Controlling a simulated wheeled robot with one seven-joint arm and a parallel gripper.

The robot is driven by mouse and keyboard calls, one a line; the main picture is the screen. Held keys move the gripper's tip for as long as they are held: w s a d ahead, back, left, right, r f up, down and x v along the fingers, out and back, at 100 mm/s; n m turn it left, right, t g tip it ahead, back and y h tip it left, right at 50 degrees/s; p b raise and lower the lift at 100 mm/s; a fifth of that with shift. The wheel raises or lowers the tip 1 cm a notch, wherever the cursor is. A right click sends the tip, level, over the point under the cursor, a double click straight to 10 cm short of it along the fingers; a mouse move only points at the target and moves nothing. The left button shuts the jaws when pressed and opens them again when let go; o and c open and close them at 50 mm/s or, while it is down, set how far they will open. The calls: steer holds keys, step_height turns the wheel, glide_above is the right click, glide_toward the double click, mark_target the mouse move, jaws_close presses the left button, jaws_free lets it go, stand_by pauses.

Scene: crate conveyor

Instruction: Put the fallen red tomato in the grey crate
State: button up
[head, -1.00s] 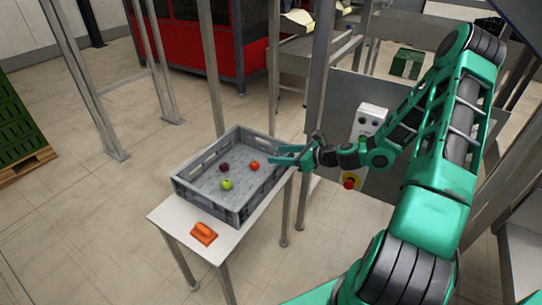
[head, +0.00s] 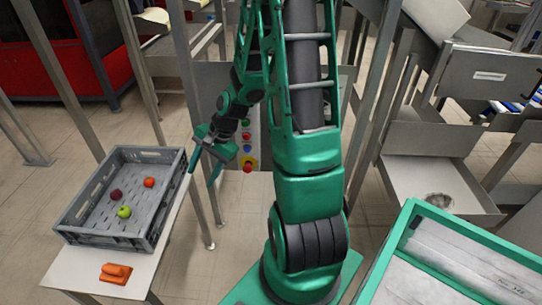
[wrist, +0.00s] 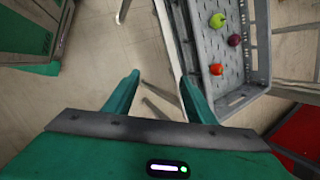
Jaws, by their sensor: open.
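The grey crate (head: 95,238) stands on a narrow white table, left in the head view; its side wall shows in the wrist view (wrist: 178,50). A red, round tomato (head: 149,182) lies inside it on the crate floor, near the right wall. The tomato also shows in the wrist view (wrist: 216,69), right of the fingers. My gripper (head: 204,170) is open and empty, just right of the crate's right rim, fingers pointing down. In the wrist view my gripper (wrist: 160,77) has its fingers apart with only floor and table legs between them. No other red tomato is in view.
A green fruit (head: 124,211) and a dark purple fruit (head: 116,195) also lie in the crate. An orange object (head: 115,272) lies on the table before it. Metal posts and a button panel (head: 247,150) stand behind my gripper. A green-rimmed tray (head: 440,265) is at right.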

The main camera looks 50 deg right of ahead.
steer(key=s+d+r+n+g+h, duration=0.1)
steer(key=s+r+n, duration=0.3)
steer(key=s+r, duration=0.4)
steer(key=s+d+r+n+g+h, duration=0.2)
steer(key=s+r, duration=0.7)
steer(key=s, duration=0.7)
steer(key=d+n+h, duration=0.1)
steer(key=d+n, duration=0.1)
steer(key=n, duration=0.1)
steer(key=shift+s, duration=0.3)
steer(key=shift+w+f+g, duration=0.3)
steer(key=shift+w, duration=0.35)
